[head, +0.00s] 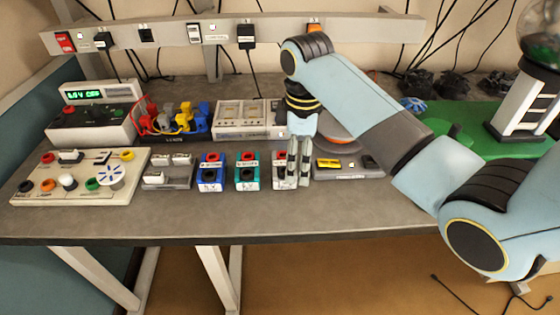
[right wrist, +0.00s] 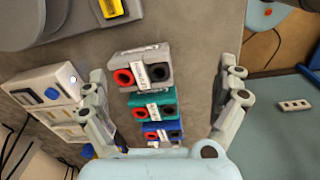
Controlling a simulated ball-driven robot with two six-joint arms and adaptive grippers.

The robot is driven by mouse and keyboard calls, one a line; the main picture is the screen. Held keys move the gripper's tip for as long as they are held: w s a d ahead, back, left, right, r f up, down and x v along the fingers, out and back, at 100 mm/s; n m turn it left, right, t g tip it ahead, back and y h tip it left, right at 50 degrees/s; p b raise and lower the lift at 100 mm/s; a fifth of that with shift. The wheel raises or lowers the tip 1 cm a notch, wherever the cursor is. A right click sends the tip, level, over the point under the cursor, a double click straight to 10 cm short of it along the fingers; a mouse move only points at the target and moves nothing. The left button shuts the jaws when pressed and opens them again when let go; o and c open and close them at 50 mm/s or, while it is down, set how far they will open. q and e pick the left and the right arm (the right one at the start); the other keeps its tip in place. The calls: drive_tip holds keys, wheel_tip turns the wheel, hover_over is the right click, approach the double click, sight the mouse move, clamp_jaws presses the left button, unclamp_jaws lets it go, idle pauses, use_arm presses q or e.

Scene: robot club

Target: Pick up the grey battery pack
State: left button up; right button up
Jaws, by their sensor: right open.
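The grey battery pack (head: 279,183) stands on the workbench, at the right end of a row of three packs. My right gripper (head: 299,182) hides much of it in the head view. In the right wrist view the grey battery pack (right wrist: 146,62) shows a red and a black terminal and a white label. It lies between the two spread fingers of my right gripper (right wrist: 165,85), farther out than their tips, with no finger seen closed on it. My right gripper is open and empty. My left gripper is not in view.
A green pack (head: 247,172) and a blue pack (head: 211,174) stand left of the grey one. A grey device with a yellow part (head: 345,167) is close on the right. A charger (head: 240,119) stands behind. The bench's front strip is clear.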

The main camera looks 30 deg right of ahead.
sight(284, 162)
drive_tip(key=shift+n+g, duration=0.3)
drive_tip(key=shift+n, duration=0.5)
drive_tip(key=w+r, duration=0.3)
drive_tip(key=w, duration=0.1)
drive_tip(key=shift+d+r, duration=0.25)
drive_tip(key=shift+r, duration=0.1)
drive_tip(key=shift+w, duration=0.15)
wheel_tip(284, 162, down, 4)
drive_tip(key=shift+p, duration=0.3)
drive_tip(key=shift+w+a+f+p, duration=0.1)
drive_tip(key=shift+a+f, duration=0.05)
drive_tip(key=shift+f, duration=0.9)
drive_tip(key=shift+w+a+f+p, duration=0.1)
drive_tip(key=shift+a+f, duration=0.05)
drive_tip(key=shift+f, duration=0.9)
drive_tip(key=shift+w+a+f+p, duration=0.1)
drive_tip(key=shift+a+f, duration=0.05)
drive_tip(key=shift+f, duration=0.9)
drive_tip(key=c, duration=1.3)
